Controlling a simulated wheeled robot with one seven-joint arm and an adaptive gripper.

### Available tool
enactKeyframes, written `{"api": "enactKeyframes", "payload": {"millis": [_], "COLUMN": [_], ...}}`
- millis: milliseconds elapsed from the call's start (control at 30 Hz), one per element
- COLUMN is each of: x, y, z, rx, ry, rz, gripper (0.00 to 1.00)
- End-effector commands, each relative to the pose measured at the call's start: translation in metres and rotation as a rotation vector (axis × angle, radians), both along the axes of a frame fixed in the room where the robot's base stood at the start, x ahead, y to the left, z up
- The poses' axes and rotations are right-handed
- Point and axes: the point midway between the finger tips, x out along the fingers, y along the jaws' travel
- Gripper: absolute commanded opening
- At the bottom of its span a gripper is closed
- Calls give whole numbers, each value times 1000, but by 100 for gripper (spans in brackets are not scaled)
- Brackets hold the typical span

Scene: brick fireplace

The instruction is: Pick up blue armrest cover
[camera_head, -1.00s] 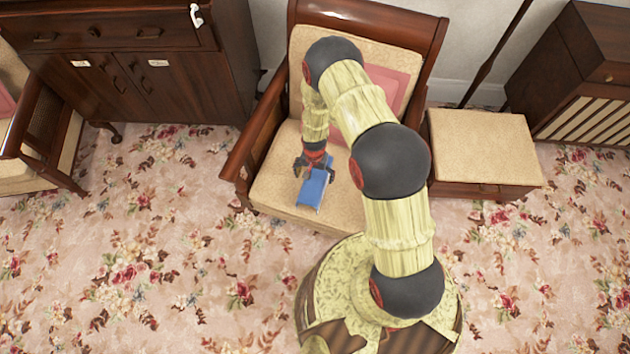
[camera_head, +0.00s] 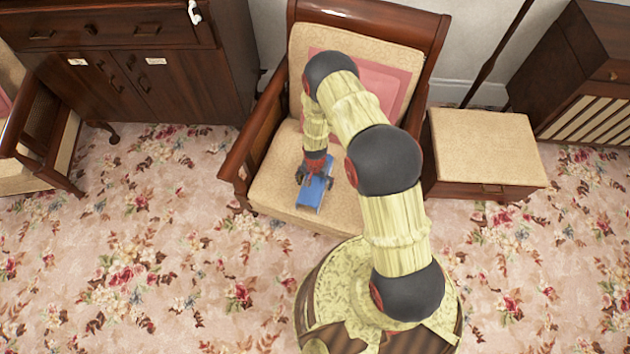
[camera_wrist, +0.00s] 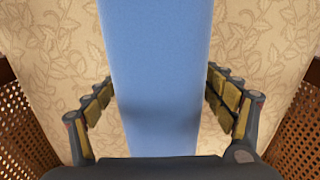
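The blue armrest cover (camera_head: 312,191) lies on the beige seat of the wooden armchair. In the wrist view the cover (camera_wrist: 155,60) runs straight up the middle of the picture as a long blue strip. My gripper (camera_head: 316,178) is low over the seat at the cover. In the wrist view my gripper (camera_wrist: 158,95) is open, with one finger on each side of the cover and a gap visible on both sides. The near end of the cover is hidden by the gripper's body.
The armchair (camera_head: 262,125) has wooden arms on both sides; cane panels (camera_wrist: 22,125) show at the wrist view's edges. A pink cushion (camera_head: 385,88) leans on the backrest. A padded stool (camera_head: 485,150) stands right, a dark cabinet (camera_head: 180,90) left. Floral carpet (camera_head: 130,250) in front is clear.

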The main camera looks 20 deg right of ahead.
Motion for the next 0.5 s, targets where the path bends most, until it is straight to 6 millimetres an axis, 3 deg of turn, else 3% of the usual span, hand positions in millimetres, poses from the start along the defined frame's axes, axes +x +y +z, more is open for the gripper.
{"api": "enactKeyframes", "payload": {"millis": [500], "x": [0], "y": [0], "z": [0], "rx": [0], "ry": [0], "rz": [0], "gripper": [51]}}
